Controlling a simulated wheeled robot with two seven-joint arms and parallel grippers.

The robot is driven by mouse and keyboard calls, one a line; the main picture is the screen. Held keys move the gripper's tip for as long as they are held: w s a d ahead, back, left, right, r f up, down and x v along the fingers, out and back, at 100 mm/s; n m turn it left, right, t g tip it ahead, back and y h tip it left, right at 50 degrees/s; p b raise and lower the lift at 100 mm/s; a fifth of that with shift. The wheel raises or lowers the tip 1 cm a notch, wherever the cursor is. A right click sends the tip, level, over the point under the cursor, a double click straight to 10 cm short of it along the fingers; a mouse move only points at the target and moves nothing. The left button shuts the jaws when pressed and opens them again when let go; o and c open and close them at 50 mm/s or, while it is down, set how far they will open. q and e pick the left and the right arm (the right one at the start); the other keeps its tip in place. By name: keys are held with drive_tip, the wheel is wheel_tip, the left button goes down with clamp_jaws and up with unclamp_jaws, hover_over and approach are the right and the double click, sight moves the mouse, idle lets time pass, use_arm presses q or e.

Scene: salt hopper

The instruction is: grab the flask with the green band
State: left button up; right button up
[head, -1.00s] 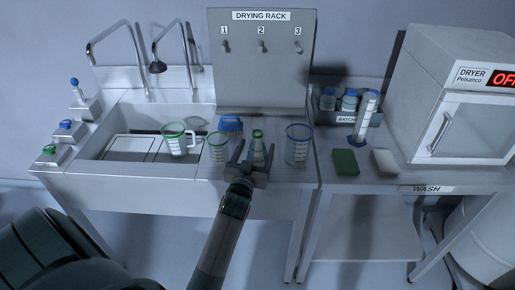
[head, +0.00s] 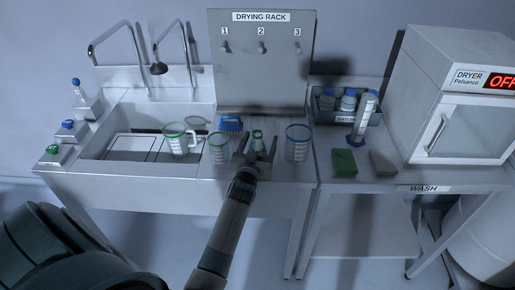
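The flask with the green band (head: 257,136) stands on the counter right of the sink, its green-banded neck showing; its lower body is mostly hidden by my gripper. My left gripper (head: 257,147) is open, in front of the flask, with its fingers left and right of the flask in the picture. I cannot tell whether they touch it. My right gripper is not in view.
A green-rimmed beaker (head: 219,148) stands close left of the gripper, a blue-rimmed beaker (head: 297,144) close right. A green-rimmed jug (head: 179,139) is at the sink (head: 100,150). A blue brush (head: 231,124) lies behind. The drying rack (head: 262,70) stands at the back.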

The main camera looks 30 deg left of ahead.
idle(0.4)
use_arm(q)
drive_tip(key=c, duration=1.4)
drive_tip(key=shift+o, duration=0.2)
drive_tip(key=shift+r, duration=0.1)
wheel_tip(320, 180, up, 10)
drive_tip(key=b, duration=0.2)
